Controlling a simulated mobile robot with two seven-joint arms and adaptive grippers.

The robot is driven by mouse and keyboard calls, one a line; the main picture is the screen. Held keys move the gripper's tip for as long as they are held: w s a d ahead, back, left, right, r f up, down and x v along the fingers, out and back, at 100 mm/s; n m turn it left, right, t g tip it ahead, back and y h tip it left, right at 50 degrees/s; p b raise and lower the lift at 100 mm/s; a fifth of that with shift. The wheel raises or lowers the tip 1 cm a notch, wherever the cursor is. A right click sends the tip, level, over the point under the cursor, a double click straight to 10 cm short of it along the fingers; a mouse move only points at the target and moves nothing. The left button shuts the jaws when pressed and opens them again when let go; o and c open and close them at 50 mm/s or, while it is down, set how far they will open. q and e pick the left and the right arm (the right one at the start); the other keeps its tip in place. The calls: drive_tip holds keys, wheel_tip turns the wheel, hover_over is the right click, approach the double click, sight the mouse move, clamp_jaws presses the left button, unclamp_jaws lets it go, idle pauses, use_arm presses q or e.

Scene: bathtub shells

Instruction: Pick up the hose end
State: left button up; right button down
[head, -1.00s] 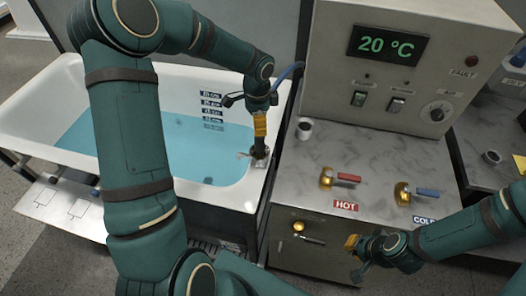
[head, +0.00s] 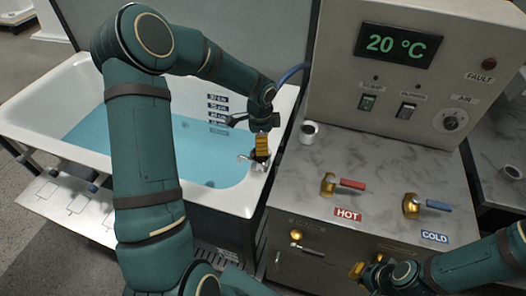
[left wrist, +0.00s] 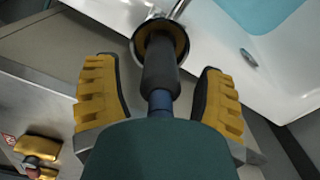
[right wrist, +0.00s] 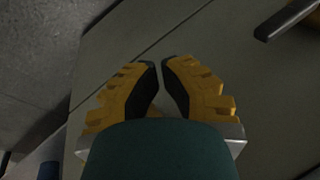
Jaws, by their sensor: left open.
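The hose end, a dark grey nozzle (left wrist: 162,68) on a blue hose, stands in a round metal holder (left wrist: 150,27) at the tub rim in the left wrist view. In the head view it is mostly hidden behind my left gripper (head: 262,143), which points down at the tub's right corner. My left gripper (left wrist: 158,92) is open, with one yellow finger on each side of the nozzle and clear gaps to it. My right gripper (right wrist: 159,63) has its fingertips close together with nothing seen between them; it is low at the cabinet front in the head view (head: 357,270).
The bathtub (head: 245,205) holds blue water. A control box (head: 340,85) showing 20 °C stands behind.

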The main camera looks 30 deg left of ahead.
use_arm(q)
drive_tip(key=shift+r, duration=0.1)
clamp_jaws()
